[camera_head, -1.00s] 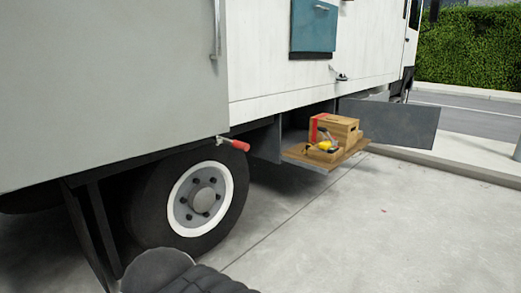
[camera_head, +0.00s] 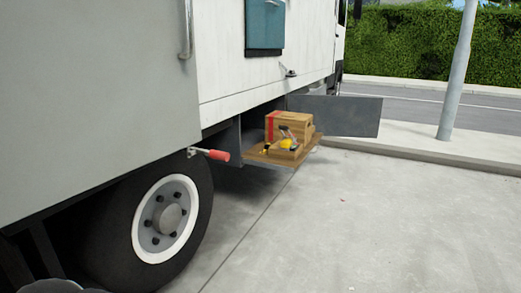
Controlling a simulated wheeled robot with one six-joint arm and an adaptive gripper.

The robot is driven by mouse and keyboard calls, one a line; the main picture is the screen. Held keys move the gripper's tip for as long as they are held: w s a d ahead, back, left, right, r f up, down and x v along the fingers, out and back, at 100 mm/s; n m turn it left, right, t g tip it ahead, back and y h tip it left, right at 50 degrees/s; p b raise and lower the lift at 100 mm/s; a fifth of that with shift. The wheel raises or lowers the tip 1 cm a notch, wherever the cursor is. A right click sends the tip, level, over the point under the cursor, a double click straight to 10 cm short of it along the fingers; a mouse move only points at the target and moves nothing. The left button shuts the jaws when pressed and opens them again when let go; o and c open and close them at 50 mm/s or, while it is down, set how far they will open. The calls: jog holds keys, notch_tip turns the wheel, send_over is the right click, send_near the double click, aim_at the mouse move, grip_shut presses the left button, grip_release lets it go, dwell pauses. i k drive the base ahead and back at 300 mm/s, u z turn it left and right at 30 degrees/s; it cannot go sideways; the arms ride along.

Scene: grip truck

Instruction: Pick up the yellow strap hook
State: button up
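A small yellow item (camera_head: 286,143), which looks like the yellow strap hook, lies among other small items on a brown wooden tray (camera_head: 252,157). The tray sticks out from an open compartment low on the truck's side. The hook's exact shape is too small to tell. A wooden box with a red band (camera_head: 275,127) stands on the tray just behind the yellow item. My gripper is not in view; only a dark rounded piece, probably of my arm, shows at the bottom left corner.
The white truck (camera_head: 105,70) fills the left, with its wheel (camera_head: 165,218) and a red-handled lever (camera_head: 216,155) nearer me than the tray. A grey compartment door (camera_head: 345,115) stands open behind the tray. A pole (camera_head: 458,75) stands at right. The concrete floor (camera_head: 370,230) is clear.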

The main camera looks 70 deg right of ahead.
aim_at(267, 145)
jog(key=z, duration=2.5)
jog(key=i, duration=0.5)
jog(key=k, duration=1.65)
jog(key=z, duration=1.1)
jog(key=i, duration=4.15)
